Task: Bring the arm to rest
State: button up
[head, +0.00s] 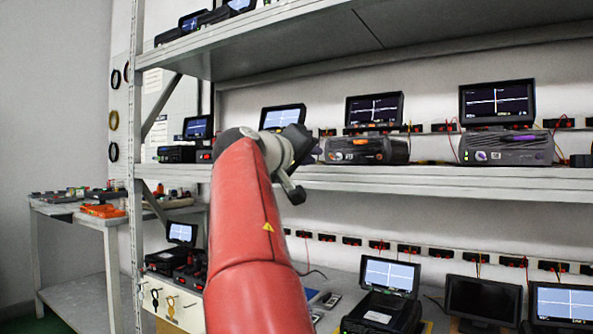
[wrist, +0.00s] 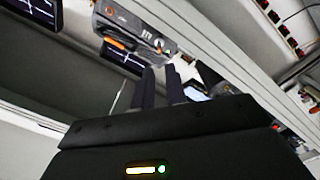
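My red arm reaches up from the bottom of the head view, with its grey wrist in front of the middle shelf (head: 430,180). My gripper (wrist: 161,78) shows in the wrist view as two dark fingers standing close together. A narrow gap shows between them, and I see nothing held in it. In the head view the dark gripper end is small and partly hidden behind the wrist, near a grey instrument (head: 367,150) with an orange mark. That instrument also shows beyond the fingers in the wrist view (wrist: 135,30).
A grey instrument with a purple mark (head: 507,148) and several screens stand on the middle shelf. The upper shelf (head: 400,35) overhangs the arm. A lower bench holds more screens and an open black case (head: 382,312). A side table (head: 75,207) is at left.

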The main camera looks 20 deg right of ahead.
jog(key=s+d+f+g+y+p, duration=0.1)
jog(key=s+d+f+y, duration=0.25)
jog(key=f, duration=0.65)
jog(key=s+d+f+g+y, duration=0.1)
jog(key=s+d+f+y, duration=0.3)
jog(key=f, duration=0.6)
jog(key=s+a+f+g+y, duration=0.1)
jog(key=s+a+f+y, duration=0.2)
jog(key=s+a+f, duration=0.6)
jog(key=s+a+f+n+g+y+p, duration=0.1)
jog(key=s+a+f+y, duration=0.3)
jog(key=s+a+f, duration=0.5)
jog(key=s+f+g, duration=0.1)
jog(key=s+f, duration=0.4)
jog(key=shift+s+a+f+n, duration=0.15)
jog(key=shift+a+f+n, duration=0.1)
jog(key=shift+f+n, duration=0.1)
